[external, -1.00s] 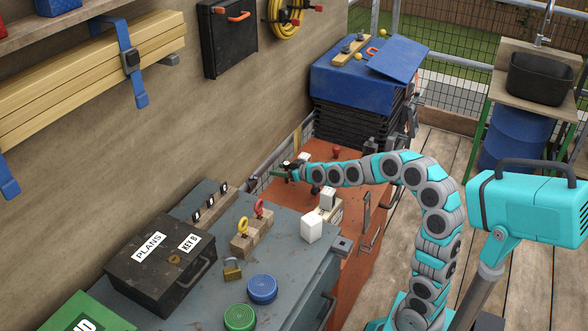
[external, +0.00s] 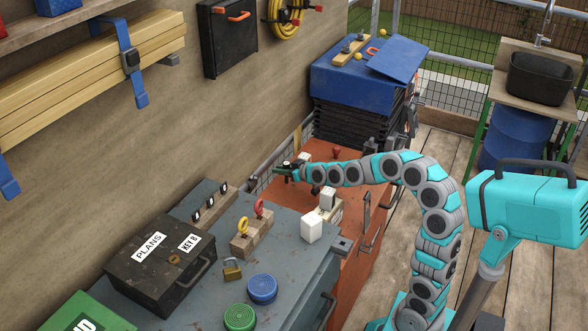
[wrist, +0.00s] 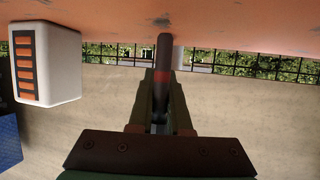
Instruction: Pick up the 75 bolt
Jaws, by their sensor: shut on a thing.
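In the wrist view, a dark grey rod-shaped bolt (wrist: 163,52) with a red band stands out between the fingers of my gripper (wrist: 161,95). The gripper is shut on it. No number can be read on the bolt, so I cannot tell its size. The bolt's far end meets the orange surface (wrist: 235,22) in the picture; I cannot tell whether it touches it. In the external view, my gripper (external: 283,170) is over the far left part of the orange bench, near the wall, and the bolt is too small to make out clearly.
A white block with an orange striped face (wrist: 46,60) is beside the gripper in the wrist view. In the external view, a white block (external: 312,229) and a red-topped piece (external: 336,152) are near my arm. A blue-covered stack (external: 350,84) stands at the back.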

